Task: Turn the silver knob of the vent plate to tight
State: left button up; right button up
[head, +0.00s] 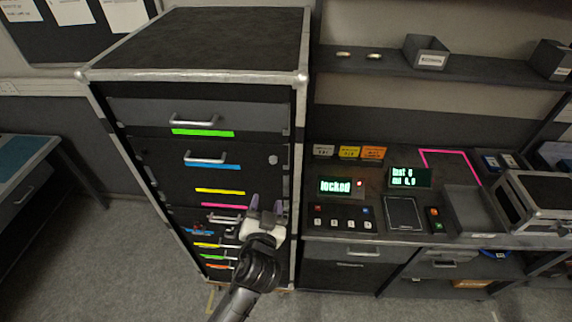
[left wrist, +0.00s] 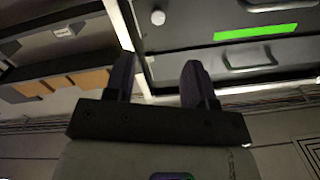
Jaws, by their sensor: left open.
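A small silver knob (head: 273,159) sits at the right side of the dark cabinet front, level with a drawer handle and blue strip. I cannot tell which part is the vent plate. My left gripper (head: 266,206) is in front of the cabinet's lower right part, below the knob, its two fingers apart, pointing up and empty. In the left wrist view the open fingers (left wrist: 158,82) show with nothing between them. My right gripper is not seen.
The tall cabinet (head: 195,75) has several drawers with handles and coloured strips. To its right a bench (head: 340,237) carries a lit "locked" display (head: 341,187), buttons and a tray (head: 470,212). A shelf with small bins (head: 427,52) is above. The floor at left is clear.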

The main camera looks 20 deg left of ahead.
aim_at(273, 161)
pick_arm(q)
jog(key=shift+n+t, duration=0.3)
jog(key=p+x, duration=0.1)
jog(key=x, duration=0.7)
jog(key=p+x, duration=0.1)
jog(key=x, duration=0.3)
jog(key=shift+d+r+p, duration=0.15)
jog(key=shift+r+p, duration=0.15)
jog(key=shift+r, duration=0.05)
jog(key=shift+x, duration=0.95)
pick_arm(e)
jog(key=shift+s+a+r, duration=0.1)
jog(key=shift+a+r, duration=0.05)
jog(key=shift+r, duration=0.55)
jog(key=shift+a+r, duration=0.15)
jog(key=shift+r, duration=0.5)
pick_arm(q)
jog(key=shift+c, duration=0.4)
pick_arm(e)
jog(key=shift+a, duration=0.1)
pick_arm(q)
jog(key=c, duration=0.8)
jog(key=shift+c, duration=0.2)
